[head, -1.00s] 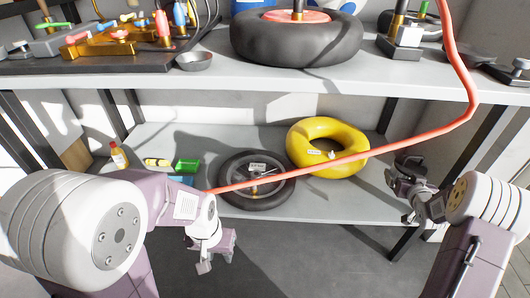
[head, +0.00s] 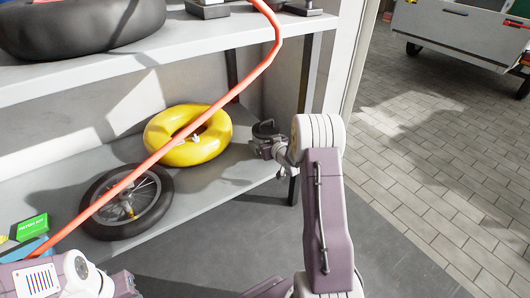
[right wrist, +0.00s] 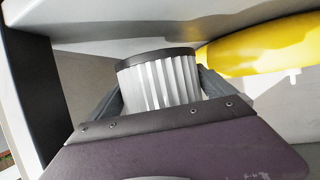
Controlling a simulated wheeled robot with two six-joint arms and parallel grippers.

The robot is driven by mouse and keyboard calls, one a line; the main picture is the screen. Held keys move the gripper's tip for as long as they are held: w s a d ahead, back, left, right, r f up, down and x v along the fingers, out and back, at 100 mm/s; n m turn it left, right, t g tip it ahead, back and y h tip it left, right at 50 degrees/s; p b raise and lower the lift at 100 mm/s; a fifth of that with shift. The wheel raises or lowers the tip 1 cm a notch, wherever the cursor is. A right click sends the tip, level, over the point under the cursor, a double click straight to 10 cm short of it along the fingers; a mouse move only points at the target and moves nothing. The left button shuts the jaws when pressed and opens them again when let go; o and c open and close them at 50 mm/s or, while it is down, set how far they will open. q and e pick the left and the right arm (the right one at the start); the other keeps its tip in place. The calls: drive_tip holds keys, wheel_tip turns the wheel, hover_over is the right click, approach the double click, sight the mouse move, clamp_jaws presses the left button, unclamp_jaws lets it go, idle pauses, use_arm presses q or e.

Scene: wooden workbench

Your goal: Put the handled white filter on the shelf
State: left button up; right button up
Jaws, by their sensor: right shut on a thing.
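The white filter (right wrist: 160,82) shows in the right wrist view as a pleated white body with a black rim. My right gripper (right wrist: 160,92) is shut on it, with one dark finger at each side. In the head view my right gripper (head: 267,146) is at the right end of the lower grey shelf (head: 225,182), to the right of the yellow ring. The filter's dark rim (head: 265,128) shows there. I cannot tell whether the filter touches the shelf. The handle is not clear. Part of my left arm shows at bottom left, but its gripper is out of view.
A yellow inflatable ring (head: 158,133) and a spoked wheel (head: 93,215) lie on the lower shelf. A red hose (head: 180,139) crosses in front of them. A green box (head: 32,227) is at the left. A dark shelf post (head: 306,80) stands near my right gripper.

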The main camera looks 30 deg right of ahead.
wheel_tip(320, 180, down, 4)
drive_tip(key=shift+r+b, duration=0.15)
drive_tip(key=shift+b, duration=1)
drive_tip(key=shift+o, duration=0.2)
drive_tip(key=shift+r, duration=0.25)
drive_tip(key=shift+f+p, duration=0.15)
drive_tip(key=shift+p, duration=0.15)
drive_tip(key=shift+c, duration=0.2)
drive_tip(key=o, duration=1.4)
drive_tip(key=shift+o, duration=0.2)
